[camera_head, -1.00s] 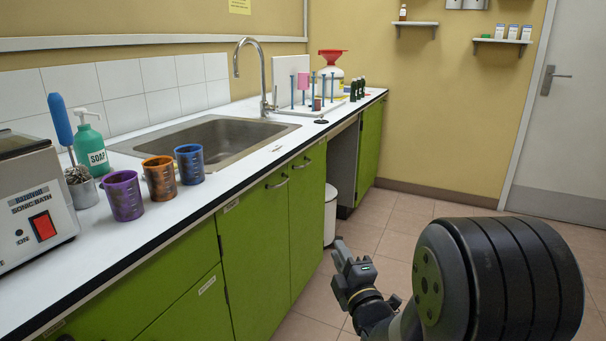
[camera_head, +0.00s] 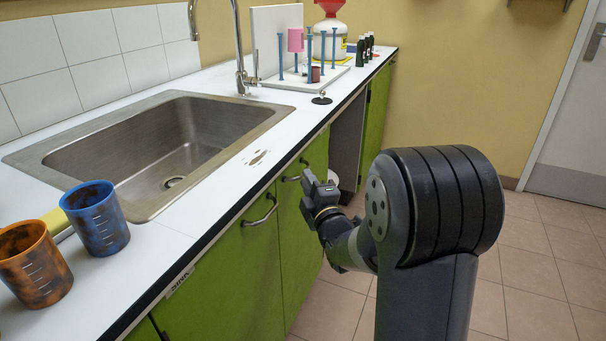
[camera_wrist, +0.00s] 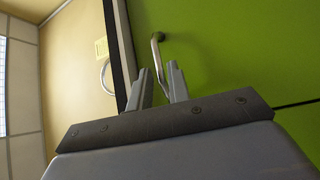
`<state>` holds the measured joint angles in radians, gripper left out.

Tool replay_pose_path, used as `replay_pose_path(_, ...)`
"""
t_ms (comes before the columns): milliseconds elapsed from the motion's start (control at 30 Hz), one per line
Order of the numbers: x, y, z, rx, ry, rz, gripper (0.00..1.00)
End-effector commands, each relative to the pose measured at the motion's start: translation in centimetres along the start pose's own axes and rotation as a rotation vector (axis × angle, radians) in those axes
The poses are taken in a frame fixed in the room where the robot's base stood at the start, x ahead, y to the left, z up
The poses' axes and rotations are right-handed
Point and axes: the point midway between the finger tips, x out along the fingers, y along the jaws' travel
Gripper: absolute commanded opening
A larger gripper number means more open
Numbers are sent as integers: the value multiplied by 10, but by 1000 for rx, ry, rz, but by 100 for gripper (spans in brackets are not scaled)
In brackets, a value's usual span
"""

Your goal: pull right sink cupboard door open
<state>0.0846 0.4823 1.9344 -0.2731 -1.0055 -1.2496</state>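The green right sink cupboard door (camera_head: 302,232) looks shut, flush beside the left sink door (camera_head: 235,280). Its curved metal handle (camera_head: 291,178) is near the top, below the counter edge. My gripper (camera_head: 307,182) is at this handle, at the right door's upper part. In the wrist view my gripper (camera_wrist: 158,68) has its two fingers apart, with the bar handle (camera_wrist: 156,50) lined up with the gap between them. Whether the fingers touch the handle cannot be told. The left door's handle (camera_head: 260,212) is free.
The counter edge (camera_head: 240,203) runs above the doors, close to my gripper. A sink (camera_head: 185,150) with a faucet (camera_head: 240,60) is set in the counter. Blue (camera_head: 96,220) and orange (camera_head: 35,265) cups stand at left. The tiled floor (camera_head: 540,280) at right is clear.

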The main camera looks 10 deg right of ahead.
Motion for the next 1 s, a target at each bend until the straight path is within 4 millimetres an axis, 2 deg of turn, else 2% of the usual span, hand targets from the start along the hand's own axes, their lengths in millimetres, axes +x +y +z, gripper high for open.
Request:
replay_pose_path(100,19,-1,0,0,1,1,18)
replay_pose_path(300,36,0,0,0,0,0,18)
replay_pose_path(667,39,0,0,0,0,-1,17)
replay_pose_path(867,39,0,0,0,0,-1,1)
replay_pose_path(1000,39,0,0,0,0,-1,0)
